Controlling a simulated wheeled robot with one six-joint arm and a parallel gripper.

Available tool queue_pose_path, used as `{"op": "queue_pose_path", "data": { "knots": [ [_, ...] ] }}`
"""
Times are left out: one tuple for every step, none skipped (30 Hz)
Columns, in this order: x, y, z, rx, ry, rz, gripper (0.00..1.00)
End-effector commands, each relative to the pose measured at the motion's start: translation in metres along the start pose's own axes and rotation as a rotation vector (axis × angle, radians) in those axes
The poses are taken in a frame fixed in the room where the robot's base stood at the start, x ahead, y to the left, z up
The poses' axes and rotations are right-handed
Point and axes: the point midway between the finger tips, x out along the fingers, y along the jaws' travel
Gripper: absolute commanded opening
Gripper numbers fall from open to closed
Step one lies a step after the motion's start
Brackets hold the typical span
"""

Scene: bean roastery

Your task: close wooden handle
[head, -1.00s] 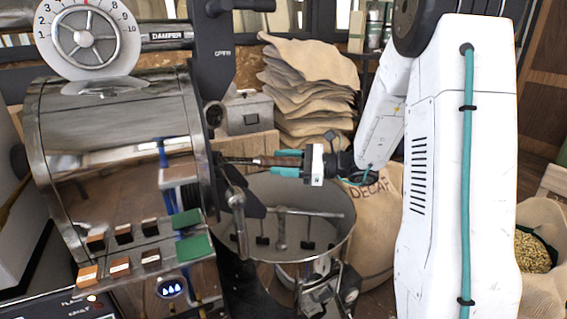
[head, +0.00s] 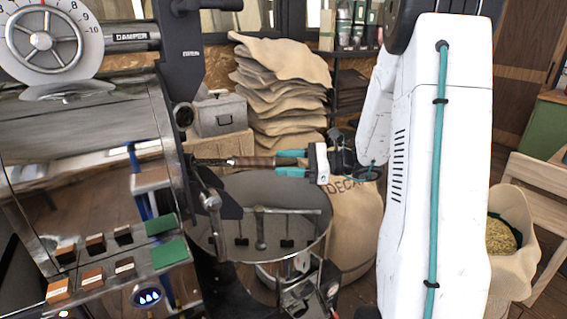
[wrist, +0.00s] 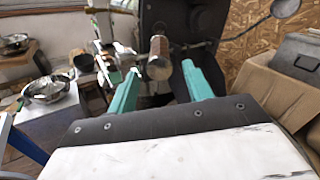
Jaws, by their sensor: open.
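The wooden handle (head: 252,161) is a short brown cylinder on a metal rod at the front of the roaster, just above the round cooling tray (head: 300,200). It lies about level in the head view. My gripper (head: 277,162) has two teal fingers and is open, with its tips at the handle's outer end. In the wrist view the handle's round end (wrist: 159,66) shows between and just beyond the open fingertips (wrist: 158,70). I see gaps on both sides of it there. Whether a finger touches the handle, I cannot tell.
The metal roaster drum (head: 85,150) fills the left. Stacked burlap sacks (head: 285,95) and a grey metal box (head: 220,114) stand behind. A DECAF sack (head: 352,225) stands right of the tray. An open sack of beans (head: 503,237) and a wooden chair (head: 540,190) are at right.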

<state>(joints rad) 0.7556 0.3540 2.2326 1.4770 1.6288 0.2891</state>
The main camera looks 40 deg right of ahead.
Motion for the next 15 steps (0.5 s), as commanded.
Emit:
{"op": "queue_pose_path", "data": {
  "knots": [
    [0.000,0.000,0.000,0.000,0.000,0.000,0.51],
    [0.000,0.000,0.000,0.000,0.000,0.000,0.51],
    [0.000,0.000,0.000,0.000,0.000,0.000,0.51],
    [0.000,0.000,0.000,0.000,0.000,0.000,0.51],
    [0.000,0.000,0.000,0.000,0.000,0.000,0.51],
    [0.000,0.000,0.000,0.000,0.000,0.000,0.51],
    [0.000,0.000,0.000,0.000,0.000,0.000,0.42],
    [-0.001,0.000,0.000,0.000,0.000,-0.002,0.34],
    [-0.004,-0.002,-0.001,0.001,0.002,-0.010,0.23],
    [-0.009,-0.003,-0.002,0.002,0.005,-0.020,0.15],
    [-0.015,-0.005,-0.003,0.003,0.009,-0.034,0.06],
    [-0.028,-0.009,-0.005,0.004,0.016,-0.058,0.00],
    [-0.040,-0.012,-0.007,0.005,0.022,-0.072,0.00],
    [-0.053,-0.014,-0.009,0.010,0.026,-0.085,0.00],
    [-0.071,-0.016,-0.010,0.024,0.030,-0.095,0.00]
  ]
}}
